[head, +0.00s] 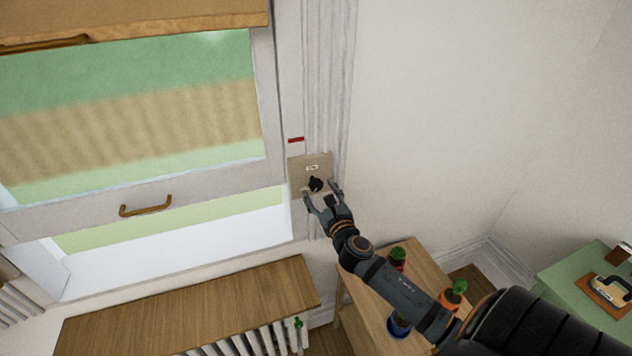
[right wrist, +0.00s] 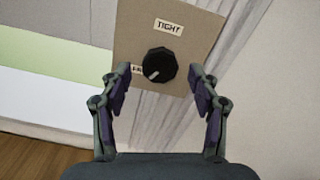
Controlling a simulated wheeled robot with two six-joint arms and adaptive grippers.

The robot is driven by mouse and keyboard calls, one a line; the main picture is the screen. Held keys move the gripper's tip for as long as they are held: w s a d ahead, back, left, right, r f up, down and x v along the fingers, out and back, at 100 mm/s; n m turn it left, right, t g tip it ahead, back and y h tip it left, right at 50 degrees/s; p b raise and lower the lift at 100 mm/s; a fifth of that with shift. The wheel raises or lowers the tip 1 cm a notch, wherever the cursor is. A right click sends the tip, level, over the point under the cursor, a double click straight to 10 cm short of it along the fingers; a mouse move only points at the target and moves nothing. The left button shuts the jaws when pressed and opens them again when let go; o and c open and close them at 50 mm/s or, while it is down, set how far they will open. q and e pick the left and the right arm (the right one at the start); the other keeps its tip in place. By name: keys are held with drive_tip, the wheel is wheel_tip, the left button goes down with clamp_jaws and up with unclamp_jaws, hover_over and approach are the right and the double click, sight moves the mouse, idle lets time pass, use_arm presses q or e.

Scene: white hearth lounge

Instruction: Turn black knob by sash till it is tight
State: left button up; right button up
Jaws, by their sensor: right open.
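The black knob (head: 316,184) sits on a beige plate (head: 308,164) on the window frame, right of the sash (head: 190,190). In the right wrist view the knob (right wrist: 160,64) is round and ridged, with a pale pointer line aimed to the lower left, by a partly hidden label. A label reading TIGHT (right wrist: 168,27) is above it. My right gripper (head: 321,191) is open, its fingers on either side of and just short of the knob; it also shows in the right wrist view (right wrist: 160,82). Contact with the knob is not visible. My left gripper is out of view.
A wooden shelf (head: 190,308) over a radiator is below the window. A small wooden table (head: 415,262) with small potted cacti (head: 455,290) stands below my right arm. A green cabinet (head: 575,285) is at the right. The wall right of the plate is clear.

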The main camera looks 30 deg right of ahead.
sight(317, 187)
drive_tip(key=x, duration=0.3)
drive_tip(key=shift+w, duration=0.25)
drive_tip(key=c, duration=1.2)
